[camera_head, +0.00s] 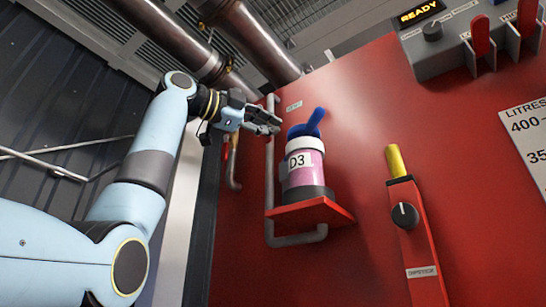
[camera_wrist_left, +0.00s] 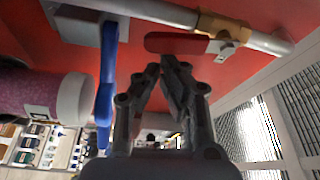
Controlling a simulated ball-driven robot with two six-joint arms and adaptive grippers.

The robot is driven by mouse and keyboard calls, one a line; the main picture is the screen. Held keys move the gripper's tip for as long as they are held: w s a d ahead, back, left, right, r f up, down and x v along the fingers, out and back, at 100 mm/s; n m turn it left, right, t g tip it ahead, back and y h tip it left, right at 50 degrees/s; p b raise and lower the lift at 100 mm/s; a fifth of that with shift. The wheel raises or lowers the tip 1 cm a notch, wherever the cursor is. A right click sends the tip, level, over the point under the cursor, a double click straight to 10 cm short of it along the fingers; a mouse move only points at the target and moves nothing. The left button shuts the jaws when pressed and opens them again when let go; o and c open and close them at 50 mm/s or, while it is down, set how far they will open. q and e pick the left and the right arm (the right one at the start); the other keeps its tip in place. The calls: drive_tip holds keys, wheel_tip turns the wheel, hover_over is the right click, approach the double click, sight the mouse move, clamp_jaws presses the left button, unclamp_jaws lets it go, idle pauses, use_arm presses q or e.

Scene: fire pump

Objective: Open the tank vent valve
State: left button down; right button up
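A valve with a red lever (camera_wrist_left: 178,43) and a brass body (camera_wrist_left: 222,30) sits on a grey pipe in the left wrist view. The lever lies roughly along the pipe. My left gripper (camera_wrist_left: 161,66) has its fingertips drawn together just below the lever in that picture. I see nothing between them, and cannot tell whether they touch the lever. In the head view my left gripper (camera_head: 279,124) is beside the upright grey pipe on the red panel, left of the blue-topped bottle. A small red and yellow part, partly hidden, shows below my wrist. My right gripper is out of view.
A pink bottle (camera_head: 302,174) marked D3, with a blue top part (camera_head: 308,123), stands on a red shelf (camera_head: 318,214) close to my left gripper. Right of it are a black knob (camera_head: 405,215) with a yellow rod and a grey control box (camera_head: 455,50) with red levers.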

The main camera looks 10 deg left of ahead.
use_arm(q)
drive_tip(key=shift+w+a+f, duration=0.15)
drive_tip(key=shift+a+f, duration=0.1)
drive_tip(key=shift+a, duration=0.15)
idle(0.4)
